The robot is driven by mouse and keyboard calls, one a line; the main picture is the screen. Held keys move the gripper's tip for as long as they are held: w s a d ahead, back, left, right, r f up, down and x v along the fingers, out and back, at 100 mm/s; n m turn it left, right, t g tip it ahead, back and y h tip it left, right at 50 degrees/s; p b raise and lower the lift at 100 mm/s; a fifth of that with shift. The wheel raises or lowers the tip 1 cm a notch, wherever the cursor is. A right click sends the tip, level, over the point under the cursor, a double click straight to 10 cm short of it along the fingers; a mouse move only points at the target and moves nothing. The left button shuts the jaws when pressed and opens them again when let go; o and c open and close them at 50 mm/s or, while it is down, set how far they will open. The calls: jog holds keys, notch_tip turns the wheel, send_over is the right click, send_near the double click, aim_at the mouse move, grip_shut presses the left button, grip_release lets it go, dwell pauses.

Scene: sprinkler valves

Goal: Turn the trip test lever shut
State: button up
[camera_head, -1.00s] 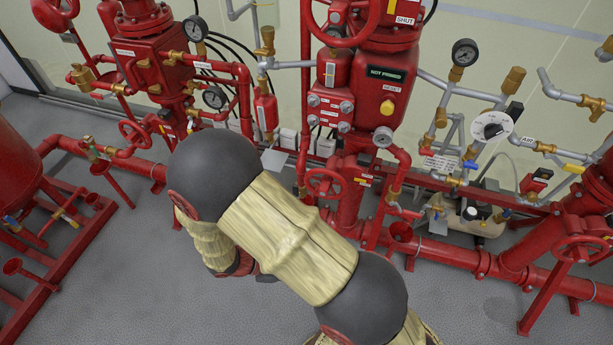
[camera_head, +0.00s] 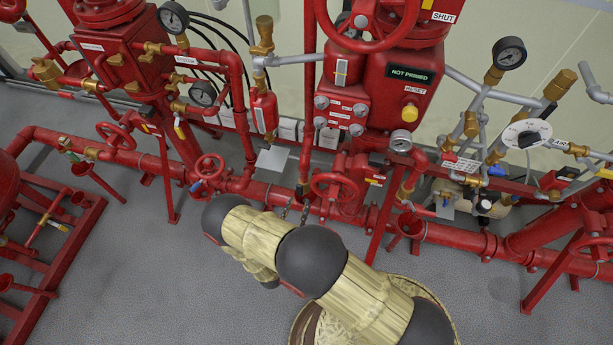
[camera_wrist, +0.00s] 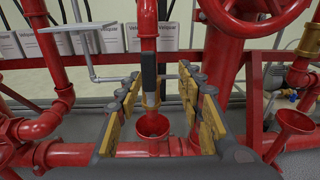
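A dark upright lever (camera_wrist: 149,72) stands against a vertical red pipe in the wrist view, above a brass valve body (camera_wrist: 152,99). It appears to be the trip test lever, but I can read no label on it. A red funnel (camera_wrist: 152,124) opens below the valve. My gripper (camera_wrist: 160,95) is open, with one finger on each side of the lever and valve in the picture. I see no finger touching them, and the depth gap is unclear. In the head view my gripper (camera_head: 296,212) is small, near the low piping, and the lever is hard to make out.
A red handwheel (camera_head: 334,187) is close to the right of my gripper. A thick horizontal red pipe (camera_wrist: 75,154) runs low across the wrist view. A grey pipe (camera_wrist: 85,72) and a second funnel (camera_wrist: 296,122) flank the space. Grey floor (camera_head: 120,250) is open in front.

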aim_at(299, 188)
jog(key=shift+t+y, duration=0.3)
jog(key=shift+t, duration=0.1)
jog(key=shift+w+a+r+b+x, duration=0.1)
jog(key=shift+a+r+b+x, duration=0.15)
jog(key=shift+x, duration=1.05)
jog(key=shift+w+a+r+b+x, duration=0.15)
jog(key=shift+a+b+x, duration=0.1)
jog(key=shift+x, duration=1.05)
jog(key=shift+a+r+b+x, duration=0.15)
jog(key=shift+a+b+x, duration=0.1)
jog(key=shift+x, duration=1.05)
jog(key=shift+c, duration=0.4)
grip_shut()
